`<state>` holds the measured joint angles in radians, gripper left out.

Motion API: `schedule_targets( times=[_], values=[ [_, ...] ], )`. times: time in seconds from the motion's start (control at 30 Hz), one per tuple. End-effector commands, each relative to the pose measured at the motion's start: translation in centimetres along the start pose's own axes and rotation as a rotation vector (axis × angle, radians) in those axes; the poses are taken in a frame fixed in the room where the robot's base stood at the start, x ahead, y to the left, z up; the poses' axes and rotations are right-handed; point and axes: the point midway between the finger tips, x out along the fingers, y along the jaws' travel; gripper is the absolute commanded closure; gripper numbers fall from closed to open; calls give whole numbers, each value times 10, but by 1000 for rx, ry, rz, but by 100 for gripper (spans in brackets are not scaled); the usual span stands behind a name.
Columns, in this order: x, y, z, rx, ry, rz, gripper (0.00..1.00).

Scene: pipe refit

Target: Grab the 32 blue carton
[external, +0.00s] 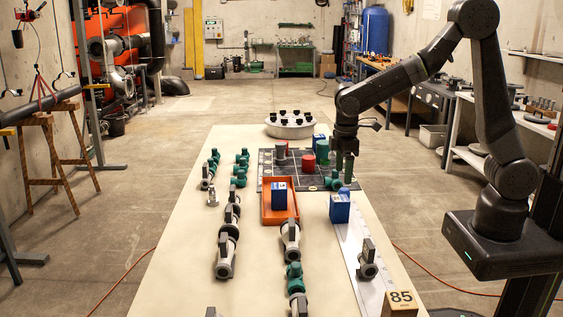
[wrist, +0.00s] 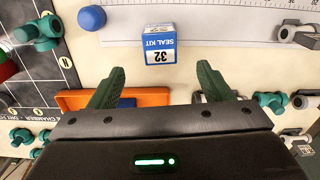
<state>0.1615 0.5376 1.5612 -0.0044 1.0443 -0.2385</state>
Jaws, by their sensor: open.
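The blue and white carton marked 32 and "SEAL KIT" (wrist: 160,45) stands on the table in the wrist view, just beyond my fingertips and centred between them. In the external view the blue carton (external: 339,209) at the far end of the white ruler appears to be this one; its number is too small to read there. My gripper (wrist: 160,72) is open and empty, its green fingers apart. In the external view my gripper (external: 345,168) hangs pointing down over the near right edge of the dark grid mat, behind the carton.
An orange tray (external: 266,217) holding another blue carton (external: 279,196) lies to the left. Green fittings and grey valves line the table. The ruler (wrist: 230,30) runs beside the carton. A wooden 85 block (external: 400,304) is in front.

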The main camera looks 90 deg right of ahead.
Motion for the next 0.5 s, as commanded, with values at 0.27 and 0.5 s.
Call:
schedule_targets(
  times=[0.27,0.5],
  values=[
    [45,0,0,17,-2,-6,27],
    [79,0,0,14,1,-4,27]
  ],
)
